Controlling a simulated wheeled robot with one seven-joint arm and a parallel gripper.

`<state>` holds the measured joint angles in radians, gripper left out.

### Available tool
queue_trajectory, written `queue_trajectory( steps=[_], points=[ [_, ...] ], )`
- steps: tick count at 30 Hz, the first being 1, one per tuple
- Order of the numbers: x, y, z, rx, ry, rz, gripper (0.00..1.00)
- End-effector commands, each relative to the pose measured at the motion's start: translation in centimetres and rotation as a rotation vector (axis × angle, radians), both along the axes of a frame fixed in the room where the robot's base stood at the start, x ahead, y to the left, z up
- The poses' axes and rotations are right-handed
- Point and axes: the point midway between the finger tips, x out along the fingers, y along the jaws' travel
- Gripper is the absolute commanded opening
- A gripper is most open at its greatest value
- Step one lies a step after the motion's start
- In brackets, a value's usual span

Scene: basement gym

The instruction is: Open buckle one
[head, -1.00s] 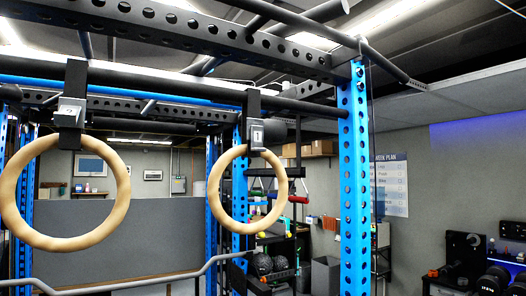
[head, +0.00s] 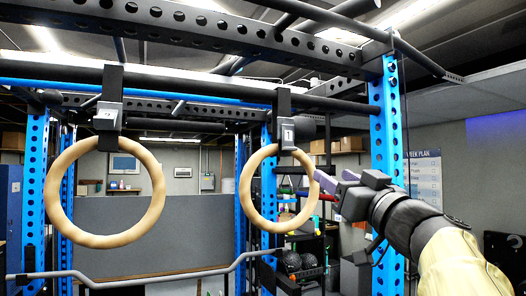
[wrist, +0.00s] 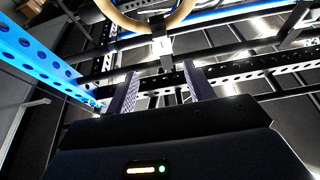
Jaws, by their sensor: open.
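Buckle one (head: 287,133) is a small grey block marked 1 on the black strap above the right wooden ring (head: 246,190). It looks closed, but its lever is too small to judge. My gripper (head: 336,179) is open and empty, below and to the right of the buckle, beside the right edge of that ring in the picture. In the wrist view my two fingers (wrist: 160,88) stand apart, with a ring (wrist: 186,14) and a strap with a grey buckle (wrist: 166,46) beyond them. A second buckle (head: 108,115) hangs above the left ring (head: 53,190).
The straps hang from a dark crossbar (head: 210,92) of the rack. A blue upright (head: 388,130) stands close behind my arm. A grey bent bar (head: 150,278) runs below the rings. The space between the two rings is free.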

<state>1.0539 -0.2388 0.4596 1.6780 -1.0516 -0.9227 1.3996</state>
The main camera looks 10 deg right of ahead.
Motion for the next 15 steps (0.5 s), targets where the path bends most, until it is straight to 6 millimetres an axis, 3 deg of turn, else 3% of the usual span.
queue_trajectory(
  steps=[8,15],
  points=[
    [1.6,0.4,0.8,0.001,0.001,-0.001,0.53],
    [4.5,1.3,2.2,0.003,0.001,-0.001,0.53]
  ],
)
